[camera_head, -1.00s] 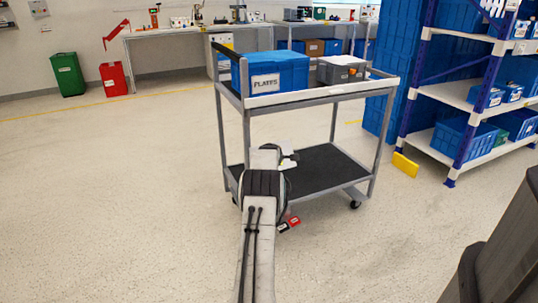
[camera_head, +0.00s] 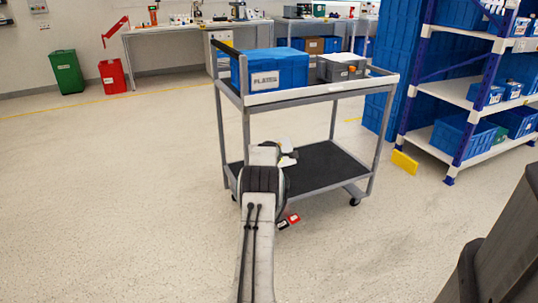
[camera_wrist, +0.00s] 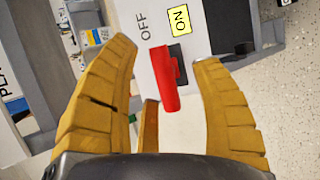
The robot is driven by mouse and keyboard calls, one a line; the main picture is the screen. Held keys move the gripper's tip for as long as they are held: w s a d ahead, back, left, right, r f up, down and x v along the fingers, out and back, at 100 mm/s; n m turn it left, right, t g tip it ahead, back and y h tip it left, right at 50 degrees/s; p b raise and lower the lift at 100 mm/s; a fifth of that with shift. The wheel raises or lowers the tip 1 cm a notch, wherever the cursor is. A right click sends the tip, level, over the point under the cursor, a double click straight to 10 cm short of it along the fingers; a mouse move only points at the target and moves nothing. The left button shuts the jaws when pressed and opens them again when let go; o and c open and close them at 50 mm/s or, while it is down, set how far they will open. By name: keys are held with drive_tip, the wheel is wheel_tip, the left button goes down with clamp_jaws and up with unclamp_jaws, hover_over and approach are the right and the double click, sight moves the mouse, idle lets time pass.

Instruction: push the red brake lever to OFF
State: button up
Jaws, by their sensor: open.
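The red brake lever (camera_wrist: 165,80) shows in the wrist view, rising from a dark slot in a pale panel (camera_wrist: 190,47). The word OFF (camera_wrist: 145,27) is printed to the left and a yellow ON label (camera_wrist: 180,20) to the right, both beyond the slot. In the head view my arm hides the fingers, and I cannot make out the lever.
A grey cart (camera_head: 320,92) stands in front of me, carrying a blue PLATES box (camera_head: 272,70) and a grey case (camera_head: 340,67). A shelf rack (camera_head: 470,95) with blue bins stands at the right. The floor at the left is open.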

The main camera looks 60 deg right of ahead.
drive_tip(key=v, duration=1.1)
drive_tip(key=shift+a, duration=0.4)
drive_tip(key=shift+s+r, duration=0.1)
